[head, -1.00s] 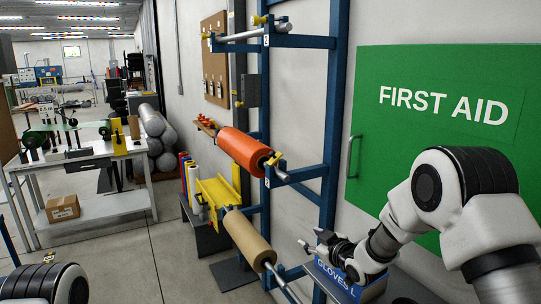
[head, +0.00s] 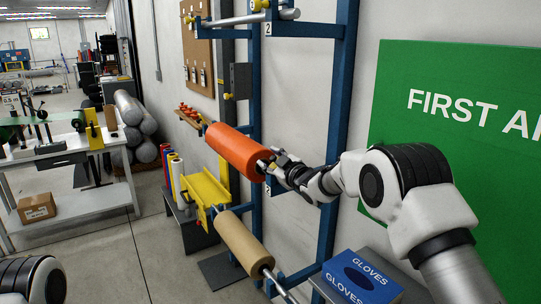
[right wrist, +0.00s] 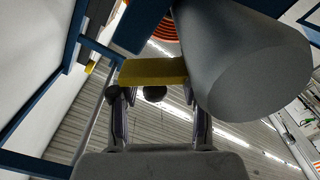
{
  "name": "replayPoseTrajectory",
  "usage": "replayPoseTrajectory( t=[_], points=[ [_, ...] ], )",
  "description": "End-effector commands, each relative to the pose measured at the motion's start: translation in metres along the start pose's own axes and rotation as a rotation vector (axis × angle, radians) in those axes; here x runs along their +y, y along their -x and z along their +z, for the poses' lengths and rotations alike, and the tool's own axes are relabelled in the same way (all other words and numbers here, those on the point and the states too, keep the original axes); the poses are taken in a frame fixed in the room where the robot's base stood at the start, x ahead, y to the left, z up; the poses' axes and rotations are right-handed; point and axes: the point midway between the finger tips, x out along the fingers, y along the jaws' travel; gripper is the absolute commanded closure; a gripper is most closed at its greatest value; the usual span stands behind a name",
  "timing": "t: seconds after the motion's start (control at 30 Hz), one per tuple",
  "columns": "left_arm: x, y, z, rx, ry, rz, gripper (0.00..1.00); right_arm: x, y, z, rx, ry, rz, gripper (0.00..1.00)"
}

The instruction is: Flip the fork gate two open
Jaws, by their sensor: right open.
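A yellow fork gate (right wrist: 153,71) shows in the right wrist view, between and just beyond the fingertips of my right gripper (right wrist: 155,92). A thick grey bar end (right wrist: 262,65) is close beside it on the right. In the head view my right gripper (head: 270,164) is open at the right end of the orange roll (head: 235,151) on the blue rack; it mostly hides the gate there. Contact with the gate cannot be told. Another yellow gate (head: 258,5) is at the upper bar, above a label reading 2. My left gripper is out of view.
The blue rack upright (head: 340,100) stands close behind my right gripper. A brown roll (head: 243,243) hangs lower, near a yellow trough (head: 206,192). A blue glove box (head: 360,278) and the green first aid cabinet (head: 455,140) are at right. The floor at left is open.

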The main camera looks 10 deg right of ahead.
Motion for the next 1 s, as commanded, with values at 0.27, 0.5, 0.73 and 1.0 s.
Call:
replayPoseTrajectory(
  t=[0.27, 0.5, 0.73, 1.0],
  points=[
    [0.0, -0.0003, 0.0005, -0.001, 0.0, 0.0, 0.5, 0.0003, 0.0001, 0.0, 0.0, 0.0, 0.001, 0.86],
    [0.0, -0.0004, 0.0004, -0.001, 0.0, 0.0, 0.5, 0.0, 0.0, 0.0001, 0.0, 0.0, 0.0, 1.0],
    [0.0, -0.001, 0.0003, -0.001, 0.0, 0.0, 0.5, -0.0005, 0.0, 0.0003, -0.001, 0.003, 0.0, 1.0],
    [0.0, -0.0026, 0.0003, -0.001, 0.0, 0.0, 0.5, -0.0012, 0.0, 0.0004, -0.001, 0.01, -0.001, 1.0]
  ],
)
